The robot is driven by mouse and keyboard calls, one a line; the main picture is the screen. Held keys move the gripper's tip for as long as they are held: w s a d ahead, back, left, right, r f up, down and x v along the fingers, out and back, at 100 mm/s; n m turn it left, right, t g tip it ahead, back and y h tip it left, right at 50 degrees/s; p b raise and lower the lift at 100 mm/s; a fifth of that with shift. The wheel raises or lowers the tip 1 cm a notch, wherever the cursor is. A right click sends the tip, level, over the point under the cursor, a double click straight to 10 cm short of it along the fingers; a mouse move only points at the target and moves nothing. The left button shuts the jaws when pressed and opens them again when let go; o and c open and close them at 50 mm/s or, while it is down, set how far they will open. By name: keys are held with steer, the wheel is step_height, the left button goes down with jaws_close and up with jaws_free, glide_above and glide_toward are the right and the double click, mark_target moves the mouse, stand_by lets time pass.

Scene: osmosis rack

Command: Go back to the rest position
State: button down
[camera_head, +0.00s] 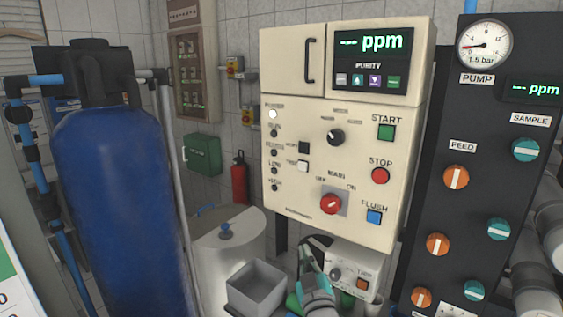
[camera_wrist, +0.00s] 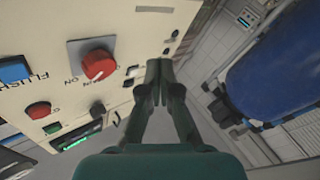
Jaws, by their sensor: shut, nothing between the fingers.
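My gripper (camera_wrist: 158,68) is shut and empty in the wrist view, its dark green fingers together. In that view the cream control box lies to its left and the fingertips overlap the box's edge; I cannot tell the gap between them. In the head view my arm shows at the bottom centre, below the control box (camera_head: 289,208). The red MAIN knob (camera_head: 331,204) sits on a grey plate between OFF and ON labels; it also shows in the wrist view (camera_wrist: 99,64). The blue FLUSH button (camera_head: 374,217) is to its right.
A blue tank (camera_head: 115,200) stands at left. A black panel (camera_head: 484,150) with orange and teal valves stands at right. An open grey bin (camera_head: 257,289) and a pale round container (camera_head: 224,248) are low in the middle. A small white device (camera_head: 352,270) is beside my arm.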

steer(key=s+d+f+m+g, duration=0.1)
steer(key=s+d+f, duration=0.3)
steer(key=s+f, duration=0.75)
steer(key=s+d+f+m+g, duration=0.1)
steer(key=s+d+f, duration=0.3)
steer(key=s+f, duration=0.8)
steer(key=s+d+r+m+g+h, duration=0.1)
steer(key=s+d+r+m, duration=0.1)
steer(key=s, duration=1.4)
steer(key=s+d+r+m+g+h, duration=0.1)
steer(key=s+d+r+m+g, duration=0.1)
steer(key=s, duration=1.4)
steer(key=shift+d+r, duration=0.3)
steer(key=shift+r, duration=0.2)
